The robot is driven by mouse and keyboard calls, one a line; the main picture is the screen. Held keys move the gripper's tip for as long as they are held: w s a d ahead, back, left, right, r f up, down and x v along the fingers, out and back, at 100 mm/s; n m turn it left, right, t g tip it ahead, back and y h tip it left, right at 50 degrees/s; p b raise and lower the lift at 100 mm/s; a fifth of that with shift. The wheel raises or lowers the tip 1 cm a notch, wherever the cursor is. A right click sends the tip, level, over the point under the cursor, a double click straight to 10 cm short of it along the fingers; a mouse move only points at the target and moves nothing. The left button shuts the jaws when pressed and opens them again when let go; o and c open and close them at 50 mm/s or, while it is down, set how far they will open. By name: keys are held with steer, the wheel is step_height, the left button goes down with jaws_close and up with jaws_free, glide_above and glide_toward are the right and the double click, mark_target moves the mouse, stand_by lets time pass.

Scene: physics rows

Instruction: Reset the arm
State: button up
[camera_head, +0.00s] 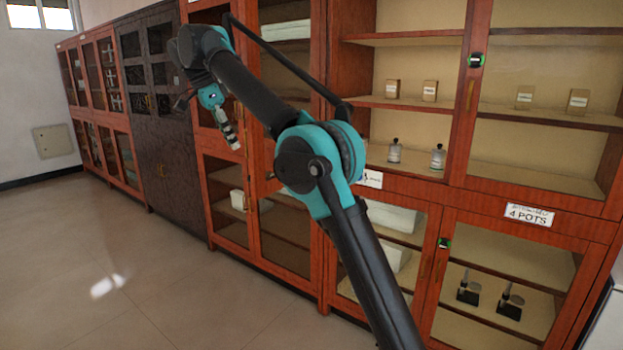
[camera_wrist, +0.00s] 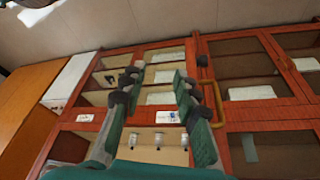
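My arm reaches up from the bottom of the head view, bends at a teal elbow and extends to the upper left. My gripper (camera_head: 230,137) hangs at its far end, in front of the red-brown cabinets and apart from them as far as I can see. In the wrist view my gripper (camera_wrist: 158,78) shows two dark-tipped teal fingers spread apart. No object is between the fingers; the cabinet front shows behind them.
A red-brown cabinet (camera_head: 467,190) stands close on the right, with small boxes (camera_head: 429,90), bottles (camera_head: 438,157) and dark instruments (camera_head: 510,306) on its shelves. A dark cabinet (camera_head: 165,140) stands farther left. The floor (camera_head: 110,270) at left is clear.

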steer(key=d+f+n+y, duration=0.1)
steer(key=d+f+n, duration=0.2)
steer(key=d+f, duration=0.85)
steer(key=d+f+n+y, duration=0.25)
steer(key=d+f, duration=0.55)
steer(key=d, duration=0.6)
steer(key=s+d+f+n, duration=0.2)
steer(key=s+d+f, duration=0.3)
steer(key=s+f, duration=0.3)
steer(key=s+d+f+n+t, duration=0.1)
steer(key=s+d+f+n, duration=0.1)
steer(key=s+d+f, duration=0.3)
steer(key=s+d+f+n+t, duration=0.1)
steer(key=s+d+f+n, duration=0.1)
steer(key=s+d+f, duration=0.4)
steer(key=s+f, duration=0.4)
steer(key=s, duration=0.2)
steer(key=shift+s+f+n, duration=0.35)
